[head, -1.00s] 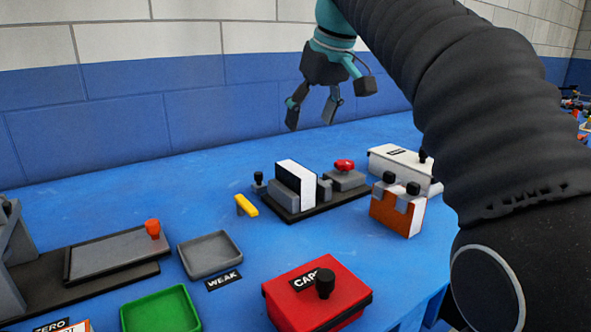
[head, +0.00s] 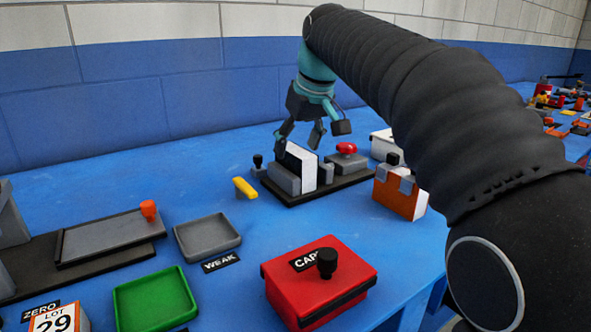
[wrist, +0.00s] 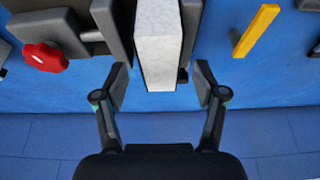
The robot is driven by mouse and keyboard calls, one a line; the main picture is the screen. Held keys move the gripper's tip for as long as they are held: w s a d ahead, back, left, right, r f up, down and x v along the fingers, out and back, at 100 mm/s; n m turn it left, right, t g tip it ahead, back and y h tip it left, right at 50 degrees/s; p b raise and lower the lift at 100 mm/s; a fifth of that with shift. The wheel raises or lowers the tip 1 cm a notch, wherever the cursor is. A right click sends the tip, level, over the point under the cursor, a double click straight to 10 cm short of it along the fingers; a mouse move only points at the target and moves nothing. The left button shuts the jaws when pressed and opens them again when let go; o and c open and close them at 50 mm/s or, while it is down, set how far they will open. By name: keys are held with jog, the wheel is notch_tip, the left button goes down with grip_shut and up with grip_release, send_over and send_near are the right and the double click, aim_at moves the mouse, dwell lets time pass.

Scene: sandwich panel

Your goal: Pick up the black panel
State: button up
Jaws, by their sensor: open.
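The panel (head: 307,172) stands upright in a grey fixture on a black base (head: 322,190). In the head view its broad side toward me on the right is white, and a dark strip shows along its upper left edge. In the wrist view its pale end (wrist: 158,50) lies between my fingers, a little beyond the tips; no black face is clear there. My gripper (head: 299,142) is open just above and behind the panel. In the wrist view the open fingers (wrist: 161,82) straddle the panel's line, with a gap on both sides.
The fixture has a red knob (head: 346,148). A red box (head: 318,280), a grey tray (head: 207,236) and a green tray (head: 154,299) lie nearer. An orange-and-white box (head: 400,194) stands right. The blue wall is close behind.

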jog(key=shift+x, duration=1.15)
jog(key=shift+f, duration=0.25)
jog(key=c, duration=1.3)
